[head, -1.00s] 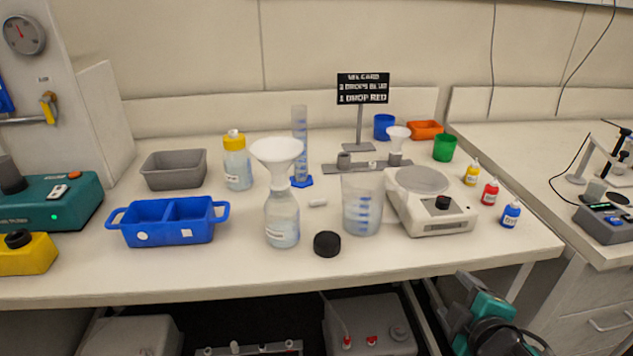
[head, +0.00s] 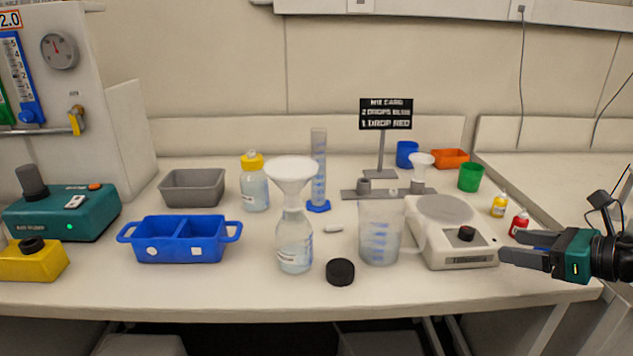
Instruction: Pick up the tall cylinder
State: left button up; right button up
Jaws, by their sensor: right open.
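The tall cylinder (head: 318,168) is a clear, narrow graduated cylinder with blue markings and a blue base. It stands upright in the middle of the bench, behind the bottle with the white funnel, which stands close to its left front. My right gripper (head: 507,247) is at the right, in front of the balance's right side. Its two dark fingers point left and are apart, with nothing seen between them. It is well to the right of the cylinder. My left gripper is not in view.
A bottle with a white funnel (head: 294,245), a beaker (head: 380,235) and a black cap (head: 340,272) stand in front of the cylinder. A balance (head: 455,240) lies between my right gripper and the beaker. A sign (head: 386,114) stands behind. A blue tray (head: 180,246) is at left.

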aim_at(318, 203)
jog(key=i+l+u, duration=0.1)
jog(key=l+u, duration=0.4)
jog(key=i+u, duration=0.3)
jog(key=i+j+u, duration=0.1)
jog(key=u, duration=0.15)
